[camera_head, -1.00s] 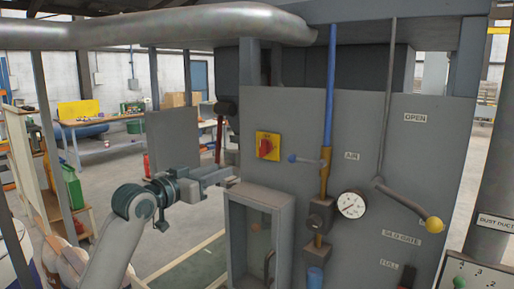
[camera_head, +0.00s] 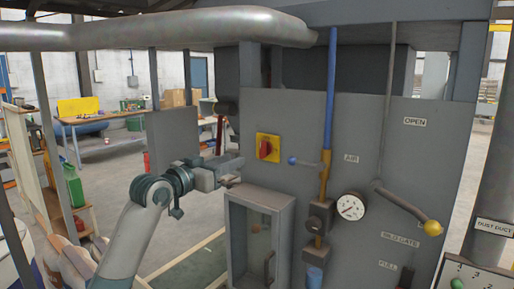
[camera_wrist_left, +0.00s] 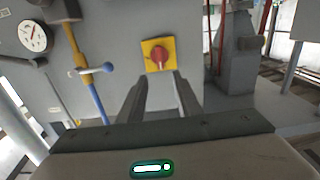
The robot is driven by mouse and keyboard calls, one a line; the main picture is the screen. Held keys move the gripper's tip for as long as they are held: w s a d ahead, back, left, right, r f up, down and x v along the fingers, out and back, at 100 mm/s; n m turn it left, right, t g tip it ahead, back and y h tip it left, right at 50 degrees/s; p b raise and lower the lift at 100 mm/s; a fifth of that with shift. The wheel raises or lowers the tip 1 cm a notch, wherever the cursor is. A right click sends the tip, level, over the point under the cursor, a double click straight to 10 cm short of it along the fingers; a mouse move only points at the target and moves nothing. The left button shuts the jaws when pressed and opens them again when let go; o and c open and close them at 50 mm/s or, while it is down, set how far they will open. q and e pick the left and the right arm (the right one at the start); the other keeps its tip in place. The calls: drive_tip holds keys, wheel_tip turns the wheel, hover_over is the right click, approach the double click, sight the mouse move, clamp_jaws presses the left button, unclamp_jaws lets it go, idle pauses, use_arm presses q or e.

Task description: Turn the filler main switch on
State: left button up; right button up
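The main switch is a red rotary knob (camera_head: 265,148) on a yellow plate (camera_head: 274,141), mounted on the upper left of the grey panel. In the left wrist view the red knob (camera_wrist_left: 159,54) on its yellow plate (camera_wrist_left: 147,44) lies beyond the fingertips, near their centre line. My left gripper (camera_head: 238,168) is left of the switch and a little lower in the head view, apart from it. In the left wrist view its two fingers (camera_wrist_left: 162,80) stand apart with nothing between them, so it is open. My right gripper does not show.
Right of the switch are a small blue-knobbed lever (camera_head: 293,160), a blue and orange air pipe (camera_head: 328,120), a pressure gauge (camera_head: 350,207) and a yellow-knobbed lever (camera_head: 432,228). A grey box with a window (camera_head: 285,215) juts out below the switch.

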sight(260, 149)
use_arm(q)
drive_tip(key=p+x, duration=0.4)
drive_tip(key=x, duration=0.7)
drive_tip(key=shift+w+d+r+p, duration=0.1)
drive_tip(key=shift+w+d+p, duration=0.1)
drive_tip(key=shift+p, duration=0.1)
drive_tip(key=shift+w+d, duration=0.4)
drive_tip(key=shift+w, duration=0.2)
clamp_jaws()
